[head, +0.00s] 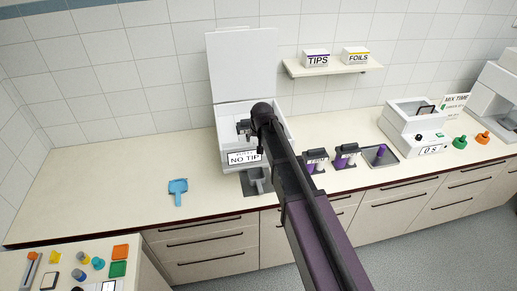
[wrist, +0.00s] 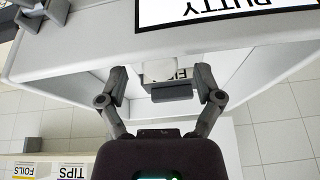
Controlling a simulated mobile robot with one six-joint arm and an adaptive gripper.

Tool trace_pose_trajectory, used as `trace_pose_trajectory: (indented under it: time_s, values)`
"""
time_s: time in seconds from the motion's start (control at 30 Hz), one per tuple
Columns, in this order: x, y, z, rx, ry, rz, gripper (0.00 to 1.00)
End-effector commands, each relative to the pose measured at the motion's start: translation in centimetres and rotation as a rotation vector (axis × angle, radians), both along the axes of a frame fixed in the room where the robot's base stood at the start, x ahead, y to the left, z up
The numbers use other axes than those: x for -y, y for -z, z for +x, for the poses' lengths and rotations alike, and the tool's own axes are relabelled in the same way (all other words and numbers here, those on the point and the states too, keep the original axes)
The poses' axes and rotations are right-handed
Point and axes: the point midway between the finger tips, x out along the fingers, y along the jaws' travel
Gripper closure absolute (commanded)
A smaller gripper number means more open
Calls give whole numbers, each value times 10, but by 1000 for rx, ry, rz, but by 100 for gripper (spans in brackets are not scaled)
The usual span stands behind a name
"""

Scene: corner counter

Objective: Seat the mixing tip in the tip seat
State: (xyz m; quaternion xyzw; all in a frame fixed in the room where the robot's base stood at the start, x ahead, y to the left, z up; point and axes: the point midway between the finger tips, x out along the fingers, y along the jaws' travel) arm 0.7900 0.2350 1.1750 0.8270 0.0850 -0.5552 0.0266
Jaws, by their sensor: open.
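My gripper (head: 244,127) is at the open white machine (head: 219,113), whose front sign (head: 244,158) reads "NO TIP". In the wrist view my gripper (wrist: 161,82) is open, with its fingers apart. A white block and a dark grey block (wrist: 172,91) show beyond the gap between them; I cannot tell if either is the tip seat. Nothing is visibly held. I cannot surely pick out the mixing tip. A small purple upright piece (head: 381,151) stands on a dark tray right of the machine.
Purple-and-black holders (head: 316,166) stand right of my arm. A blue scoop-like piece (head: 178,190) lies on the open counter at left. A white device (head: 412,126) stands further right. A shelf (head: 333,69) holds TIPS and FOILS boxes. The machine's raised lid (head: 242,65) stands behind my gripper.

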Motion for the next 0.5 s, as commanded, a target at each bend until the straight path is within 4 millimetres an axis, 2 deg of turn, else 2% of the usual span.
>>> trace_pose_trajectory:
  time_s: [0.03,0.13,0.5]
  values:
    - [-1,7,2,0,0,0,16]
    - [-1,11,4,0,0,0,16]
    - [-1,13,5,0,0,0,16]
